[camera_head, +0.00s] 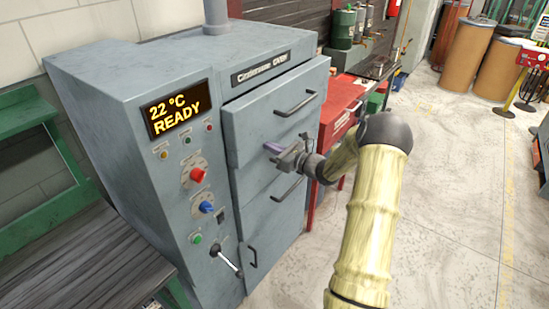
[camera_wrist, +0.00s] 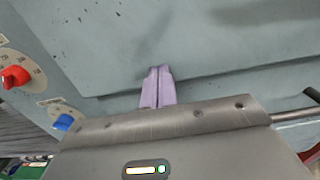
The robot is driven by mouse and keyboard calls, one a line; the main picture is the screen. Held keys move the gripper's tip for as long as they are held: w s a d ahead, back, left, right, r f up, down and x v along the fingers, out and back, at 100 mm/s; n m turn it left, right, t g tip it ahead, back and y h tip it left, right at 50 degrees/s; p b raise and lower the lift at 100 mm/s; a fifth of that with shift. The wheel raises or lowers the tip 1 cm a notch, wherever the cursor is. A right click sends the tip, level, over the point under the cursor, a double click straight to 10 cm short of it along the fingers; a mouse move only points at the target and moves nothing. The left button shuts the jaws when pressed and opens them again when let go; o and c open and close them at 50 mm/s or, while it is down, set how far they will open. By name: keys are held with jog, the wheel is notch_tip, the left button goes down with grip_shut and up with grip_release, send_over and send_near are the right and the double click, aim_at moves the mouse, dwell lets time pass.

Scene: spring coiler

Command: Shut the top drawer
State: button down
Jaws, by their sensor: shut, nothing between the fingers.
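The grey oven cabinet (camera_head: 130,95) has a stack of drawers on its front. The top drawer (camera_head: 255,125) has a dark bar handle (camera_head: 296,103), and its front appears to stand slightly out from the cabinet. A lower drawer (camera_head: 258,182) is just beneath it. My gripper (camera_head: 273,148) is in front of the cabinet, near the top drawer's lower edge and below its handle. In the wrist view the purple fingers (camera_wrist: 157,88) are together and empty, pointing at the grey front by a dark seam. I cannot tell whether the tips touch it.
A control panel with a red knob (camera_head: 197,175), a blue knob (camera_head: 206,207) and a lever (camera_head: 229,262) is left of the drawers. A red cabinet (camera_head: 338,115) stands close to the right. A dark bench (camera_head: 75,265) is at left. Open floor (camera_head: 450,200) lies at right.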

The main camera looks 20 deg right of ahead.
jog(key=shift+x, duration=1.2)
jog(key=shift+a+r, duration=0.1)
jog(key=shift+r, duration=0.15)
jog(key=b+v, duration=0.3)
jog(key=v, duration=1.1)
jog(key=shift+f, duration=0.25)
jog(key=shift+s, duration=0.15)
